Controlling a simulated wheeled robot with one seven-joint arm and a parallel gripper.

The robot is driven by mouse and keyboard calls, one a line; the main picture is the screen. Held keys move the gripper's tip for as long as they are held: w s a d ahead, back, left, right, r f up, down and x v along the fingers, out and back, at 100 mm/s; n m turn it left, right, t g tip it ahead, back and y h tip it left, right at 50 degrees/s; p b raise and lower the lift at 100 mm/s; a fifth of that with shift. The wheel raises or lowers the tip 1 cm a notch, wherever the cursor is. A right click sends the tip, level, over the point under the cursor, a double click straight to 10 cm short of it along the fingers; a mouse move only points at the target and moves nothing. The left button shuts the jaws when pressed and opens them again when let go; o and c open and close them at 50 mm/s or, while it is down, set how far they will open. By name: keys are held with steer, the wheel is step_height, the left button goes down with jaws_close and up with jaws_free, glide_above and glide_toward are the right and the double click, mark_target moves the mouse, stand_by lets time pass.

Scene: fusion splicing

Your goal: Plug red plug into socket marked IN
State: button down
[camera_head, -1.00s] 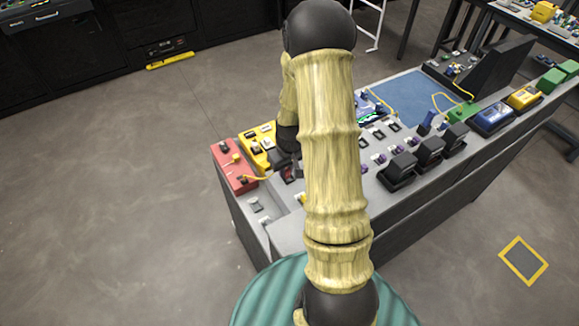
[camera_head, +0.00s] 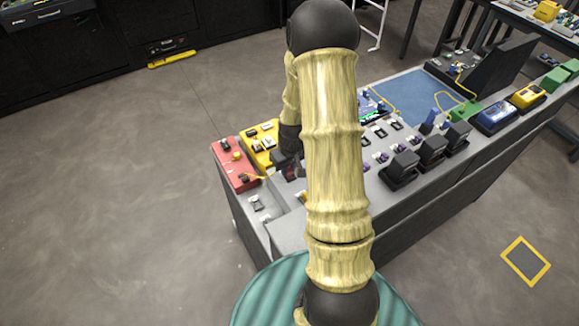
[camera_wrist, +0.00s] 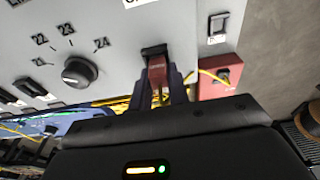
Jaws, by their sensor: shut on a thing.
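My gripper (camera_wrist: 160,88) is shut on the red plug (camera_wrist: 156,71), which shows between its dark blue fingers in the wrist view. The plug's far end is at a black socket (camera_wrist: 153,51) on the light grey panel. I cannot tell how deep it sits in the socket. A white label (camera_wrist: 135,3) with black letters is cut off at the top edge, so I cannot read it. In the head view my gripper (camera_head: 290,171) is low over the bench's left part, partly hidden by my arm.
A black knob (camera_wrist: 79,72) with numbers around it is left of the plug. A red box (camera_wrist: 221,79) with a yellow cable (camera_wrist: 208,75) is to the right. The yellow box (camera_head: 263,141) stands behind the red one in the head view. Several black blocks (camera_head: 403,165) line the bench's right side.

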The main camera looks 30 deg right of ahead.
steer(key=shift+s+a+f, duration=0.1)
steer(key=shift+f, duration=0.15)
steer(key=c, duration=1.6)
jaws_free()
steer(key=shift+c, duration=0.2)
steer(key=o, duration=0.4)
steer(key=shift+a, duration=0.2)
steer(key=shift+d+r, duration=0.1)
steer(key=shift+d, duration=0.05)
steer(key=shift+r, duration=0.5)
steer(key=s+r, duration=0.1)
steer(key=r, duration=0.4)
steer(key=r+b, duration=0.1)
steer(key=r, duration=0.4)
steer(key=s+r, duration=0.1)
steer(key=r, duration=0.5)
steer(key=shift+s, duration=0.3)
